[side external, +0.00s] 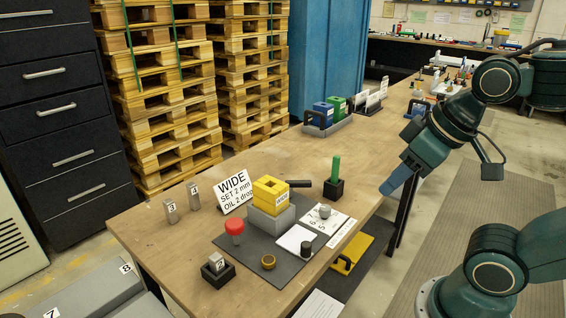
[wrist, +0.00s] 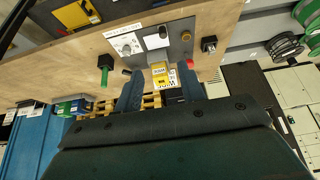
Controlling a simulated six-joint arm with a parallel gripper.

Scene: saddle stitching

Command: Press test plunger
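A red round-topped knob (side external: 234,226) on a stem, the likeliest plunger, stands upright on the dark mat (side external: 252,242). Part of it also shows in the wrist view (wrist: 189,64), by the right finger. A yellow block (side external: 270,189) sits on a grey base (side external: 270,218) just behind it; the yellow block also shows in the wrist view (wrist: 159,72). My gripper (side external: 388,188) is in the air over the table's right edge, well apart from the knob. In the wrist view its two fingers (wrist: 158,78) are spread, with nothing held between them.
A black holder with a green rod (side external: 335,180) stands to the right. White plates, a dial knob (side external: 325,211) and a brass ring (side external: 268,262) lie nearby. Numbered blocks (side external: 170,211) stand left.

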